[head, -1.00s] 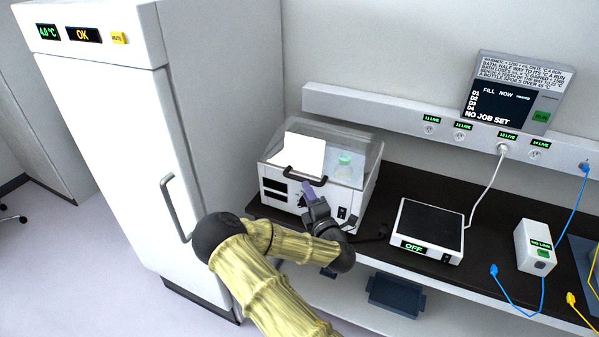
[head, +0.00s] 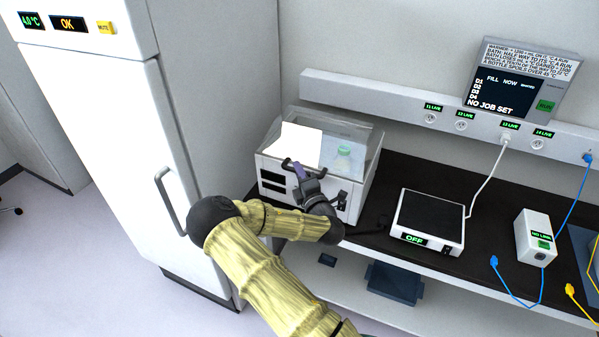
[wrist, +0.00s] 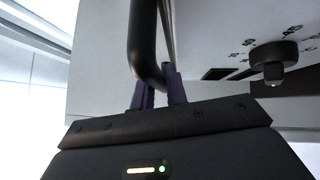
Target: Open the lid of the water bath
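The water bath (head: 275,180) is a white box on the dark bench beside the fridge. A black bar handle (head: 318,176) runs along the lid's front edge. My gripper (head: 299,172) is at the left part of this handle. In the wrist view the purple fingers (wrist: 160,90) stand close together on either side of the handle's bent end (wrist: 146,50) and appear shut on it. The exact contact is partly hidden.
The tall white fridge (head: 110,130) stands close on the left. Right of the bath are a flat device reading OFF (head: 430,220) and a small white box (head: 536,238) with cables. A dark knob (wrist: 274,58) is on the bath's front in the wrist view.

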